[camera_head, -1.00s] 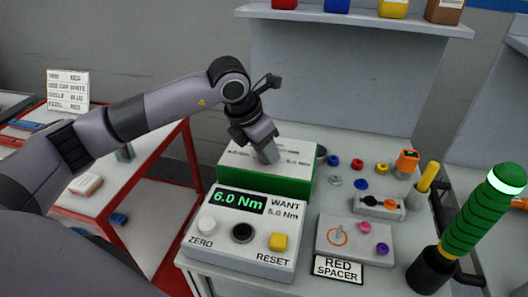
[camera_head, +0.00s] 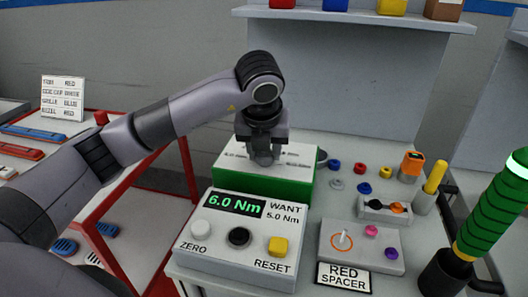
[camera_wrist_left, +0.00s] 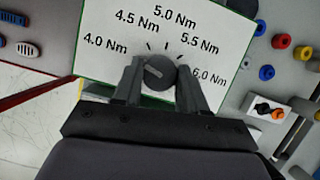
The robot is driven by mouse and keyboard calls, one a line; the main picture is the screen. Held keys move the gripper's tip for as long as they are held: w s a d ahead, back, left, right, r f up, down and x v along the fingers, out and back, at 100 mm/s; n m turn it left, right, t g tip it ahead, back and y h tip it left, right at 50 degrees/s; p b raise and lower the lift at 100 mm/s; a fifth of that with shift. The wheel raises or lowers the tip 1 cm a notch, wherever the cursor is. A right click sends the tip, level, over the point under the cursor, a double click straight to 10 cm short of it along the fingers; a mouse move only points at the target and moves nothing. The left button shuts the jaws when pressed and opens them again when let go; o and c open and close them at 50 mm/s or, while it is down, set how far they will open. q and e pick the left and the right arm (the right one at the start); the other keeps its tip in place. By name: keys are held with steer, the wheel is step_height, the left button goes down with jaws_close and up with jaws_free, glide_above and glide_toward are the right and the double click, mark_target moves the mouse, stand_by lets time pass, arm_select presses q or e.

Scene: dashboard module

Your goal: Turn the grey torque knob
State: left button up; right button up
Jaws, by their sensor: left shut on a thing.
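The grey torque knob (camera_wrist_left: 158,70) stands on the white top of a green-sided box (camera_head: 262,186). In the left wrist view its face carries a light line slanting toward the upper left. The white dial face (camera_wrist_left: 105,22) has marks from 4.0 to 6.0 Nm around the knob. My left gripper (camera_wrist_left: 159,76) has a finger on each side of the knob and is shut on it. In the head view this gripper (camera_head: 264,158) points down and hides the knob. The readout (camera_head: 234,204) shows 6.0 Nm beside a printed "WANT 5.0 Nm". My right gripper is not in view.
The console in front has a white ZERO button (camera_head: 201,229), a black button (camera_head: 239,237) and a yellow RESET button (camera_head: 278,246). Coloured spacers and a small tray (camera_head: 335,255) lie to the right. A green-handled tool (camera_head: 492,215) stands at the far right.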

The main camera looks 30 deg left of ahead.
arm_select(q)
steer(key=shift+n, duration=0.4)
steer(key=o, duration=1)
steer(key=shift+r, duration=0.1)
steer(key=v, duration=0.7)
steer(key=shift+d, duration=0.1)
